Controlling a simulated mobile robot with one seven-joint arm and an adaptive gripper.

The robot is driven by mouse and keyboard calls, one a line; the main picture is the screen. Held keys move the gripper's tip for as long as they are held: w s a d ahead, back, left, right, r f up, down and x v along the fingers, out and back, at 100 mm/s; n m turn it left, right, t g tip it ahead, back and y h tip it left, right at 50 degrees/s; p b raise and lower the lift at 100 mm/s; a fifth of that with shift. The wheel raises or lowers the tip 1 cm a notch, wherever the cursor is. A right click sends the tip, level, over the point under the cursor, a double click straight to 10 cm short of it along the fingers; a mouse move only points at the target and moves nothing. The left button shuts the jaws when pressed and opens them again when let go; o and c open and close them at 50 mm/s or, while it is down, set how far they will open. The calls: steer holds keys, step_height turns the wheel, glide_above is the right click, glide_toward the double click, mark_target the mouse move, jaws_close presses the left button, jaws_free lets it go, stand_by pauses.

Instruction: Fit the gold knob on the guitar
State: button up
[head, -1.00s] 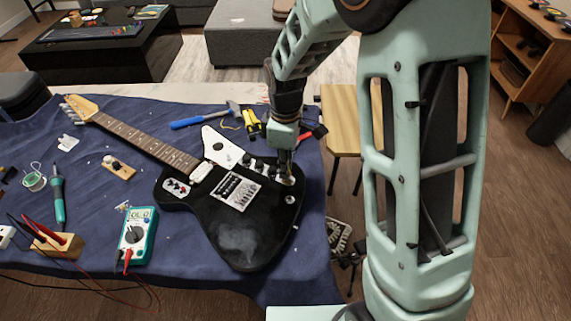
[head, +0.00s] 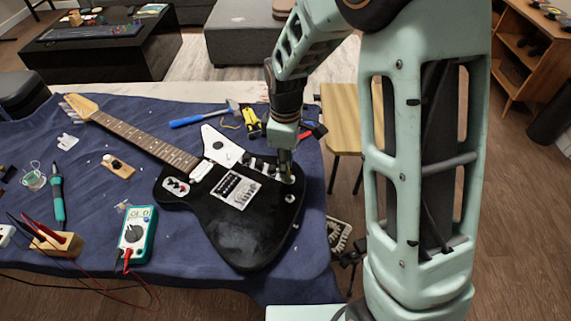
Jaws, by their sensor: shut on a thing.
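The black guitar (head: 235,231) lies on the blue cloth with its neck toward the upper left. It has a white pickguard (head: 221,147) and a row of control knobs (head: 259,163) near its right edge. My gripper (head: 287,175) points down at the guitar's right edge, at the end of that row. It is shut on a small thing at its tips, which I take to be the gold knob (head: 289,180). The knob is tiny and mostly hidden by the fingers. I cannot tell whether it is seated on a shaft or just above the guitar.
A wooden block with a small knob-like part (head: 118,168) lies left of the guitar. A teal multimeter (head: 137,236), a soldering iron (head: 58,197), a blue-handled hammer (head: 193,121) and yellow-handled pliers (head: 252,121) lie around it. A wooden stool (head: 347,118) stands beyond the table's right edge.

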steer(key=shift+f+b, duration=0.55)
steer(key=shift+f, duration=0.2)
stand_by(0.8)
steer(key=o, duration=0.8)
steer(key=shift+o, duration=0.5)
steer(key=o, duration=0.4)
steer(key=shift+r, duration=0.15)
steer(key=shift+r+p, duration=2.7)
steer(key=shift+r, duration=0.65)
